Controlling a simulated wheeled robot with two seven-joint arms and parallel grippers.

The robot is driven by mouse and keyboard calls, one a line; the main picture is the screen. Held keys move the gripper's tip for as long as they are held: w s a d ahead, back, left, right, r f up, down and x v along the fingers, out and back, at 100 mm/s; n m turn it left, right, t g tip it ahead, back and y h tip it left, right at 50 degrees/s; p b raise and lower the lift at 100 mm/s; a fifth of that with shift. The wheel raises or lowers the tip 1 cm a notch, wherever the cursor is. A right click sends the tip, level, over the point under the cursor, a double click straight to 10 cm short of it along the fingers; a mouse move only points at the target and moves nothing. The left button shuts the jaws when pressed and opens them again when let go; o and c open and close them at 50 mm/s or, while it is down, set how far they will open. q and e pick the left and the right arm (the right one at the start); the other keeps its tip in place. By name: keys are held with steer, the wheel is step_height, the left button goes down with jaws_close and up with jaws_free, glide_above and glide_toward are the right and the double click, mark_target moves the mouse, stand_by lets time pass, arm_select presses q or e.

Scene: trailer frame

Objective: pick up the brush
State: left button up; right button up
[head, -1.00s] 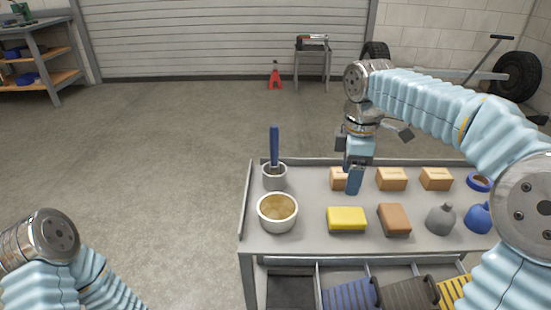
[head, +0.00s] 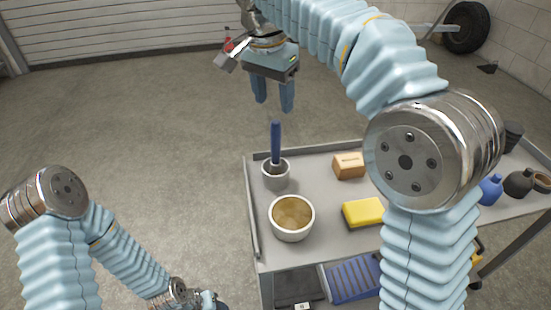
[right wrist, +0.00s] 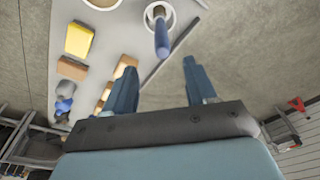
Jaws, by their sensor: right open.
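The brush (head: 275,140) stands upright in a small grey cup (head: 276,176) at the back left of the cart, its blue handle pointing up. Its lower end is hidden inside the cup. My right gripper (head: 274,106) is open and empty, its two blue fingers pointing down just above and slightly behind the handle's top. In the right wrist view the brush handle (right wrist: 162,38) and the cup (right wrist: 158,14) lie ahead of the open fingers (right wrist: 158,72), apart from them. My left arm is low at the left; its gripper fingers do not show.
A bowl with tan contents (head: 291,217) stands in front of the cup. A wooden block (head: 348,166) and a yellow sponge (head: 363,213) lie to the right. The cart has a raised rim (head: 251,205). My right arm covers part of the cart. Floor to the left is free.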

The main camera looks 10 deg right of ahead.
mark_target(277, 135)
steer(key=f, duration=0.5)
steer(key=shift+w+d+f+b, duration=0.2)
steer(key=shift+w+d+b, duration=0.1)
steer(key=shift+b, duration=0.1)
steer(key=f, duration=0.6)
steer(key=shift+w+d+b, duration=0.2)
steer(key=shift+w+b, duration=0.1)
steer(key=shift+w, duration=0.05)
